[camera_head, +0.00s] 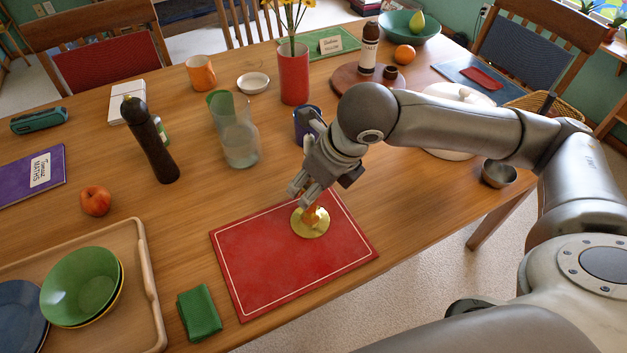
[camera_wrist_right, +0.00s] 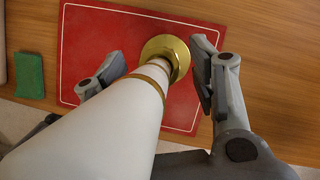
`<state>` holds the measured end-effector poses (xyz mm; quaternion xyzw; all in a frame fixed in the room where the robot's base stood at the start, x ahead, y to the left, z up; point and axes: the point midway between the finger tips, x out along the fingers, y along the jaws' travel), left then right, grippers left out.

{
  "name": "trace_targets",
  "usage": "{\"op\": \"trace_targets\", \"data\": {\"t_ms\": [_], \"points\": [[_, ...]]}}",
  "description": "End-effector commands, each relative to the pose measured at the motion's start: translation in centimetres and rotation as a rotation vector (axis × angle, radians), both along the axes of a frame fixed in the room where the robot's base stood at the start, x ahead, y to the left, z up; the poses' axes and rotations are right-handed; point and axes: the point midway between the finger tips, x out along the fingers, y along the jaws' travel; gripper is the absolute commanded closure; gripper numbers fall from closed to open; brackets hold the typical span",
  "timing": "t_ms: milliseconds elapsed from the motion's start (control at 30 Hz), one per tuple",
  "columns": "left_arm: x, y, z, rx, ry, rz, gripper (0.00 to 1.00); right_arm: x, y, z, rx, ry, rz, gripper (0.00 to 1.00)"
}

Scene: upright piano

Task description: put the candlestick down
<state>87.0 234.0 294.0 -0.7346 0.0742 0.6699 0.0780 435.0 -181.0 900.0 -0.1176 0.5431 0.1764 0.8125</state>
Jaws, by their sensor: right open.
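The candlestick (camera_head: 310,224) has a round brass base that rests on the red placemat (camera_head: 270,275) near its top right corner in the head view. Its upper part is hidden behind my right gripper (camera_head: 308,192). In the right wrist view a long white candle rises towards the camera from the brass candlestick (camera_wrist_right: 165,50). The fingers of my right gripper (camera_wrist_right: 160,75) are open, one on each side of it. A gap shows at the right finger; contact at the left finger is hard to tell. My left gripper is not in view.
A dark blue mug (camera_head: 302,125) stands just behind my right gripper, and a glass pitcher (camera_head: 240,145) stands to its left. A folded green cloth (camera_head: 199,312) lies by the placemat's left edge. The placemat's left half is clear.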

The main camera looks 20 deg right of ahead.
Motion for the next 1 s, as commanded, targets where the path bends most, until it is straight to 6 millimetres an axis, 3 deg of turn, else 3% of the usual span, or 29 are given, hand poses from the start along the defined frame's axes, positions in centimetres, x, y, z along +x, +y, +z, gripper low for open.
{"op": "trace_targets", "data": {"t_ms": [600,1000], "points": [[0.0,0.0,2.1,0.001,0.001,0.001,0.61,-3.6,-1.7,10.1,0.000,-0.003,0.000,0.47],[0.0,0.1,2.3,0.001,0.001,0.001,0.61,-4.2,-1.9,11.3,0.000,-0.001,0.000,0.47]]}}
